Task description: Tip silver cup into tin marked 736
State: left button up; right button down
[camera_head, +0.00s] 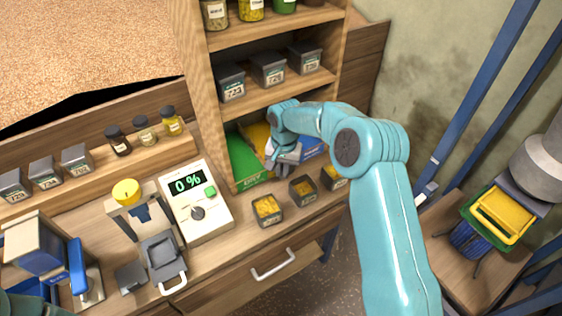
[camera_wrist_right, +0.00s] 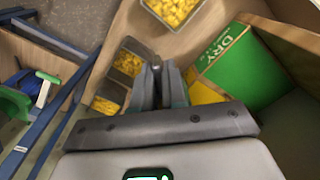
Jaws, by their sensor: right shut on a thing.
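My right gripper (camera_head: 284,160) is low in front of the shelf's bottom bay, just behind the row of open tins. In the right wrist view its fingers (camera_wrist_right: 157,75) are close together on a thin, dark grey thing that I cannot identify. I cannot make out a silver cup for certain; the gripper's body may hide it. Three grey tins of yellow grain stand on the counter: a left one (camera_head: 267,209), a middle one (camera_head: 302,190) and a right one (camera_head: 334,178). Their numbers are not readable. My left gripper is not in view.
A green box (camera_head: 246,162) stands in the bottom bay beside the gripper. Labelled tins (camera_head: 268,68) fill the shelf above; more tins (camera_head: 45,172) line the left ledge. A meter (camera_head: 195,203) reading 0 % and a grey pan (camera_head: 163,258) stand left.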

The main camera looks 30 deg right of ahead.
jog(key=shift+d+r+t+y, duration=0.15)
jog(key=shift+t+y, duration=0.75)
jog(key=f, duration=0.1)
jog(key=s+d+f, duration=0.1)
jog(key=f, duration=0.1)
jog(key=shift+s+d+f, duration=0.3)
jog(key=shift+d+f, duration=0.05)
jog(key=shift+b, duration=0.3)
jog(key=shift+s+d+r, duration=0.15)
jog(key=shift+s, duration=0.1)
jog(key=shift+w, duration=0.1)
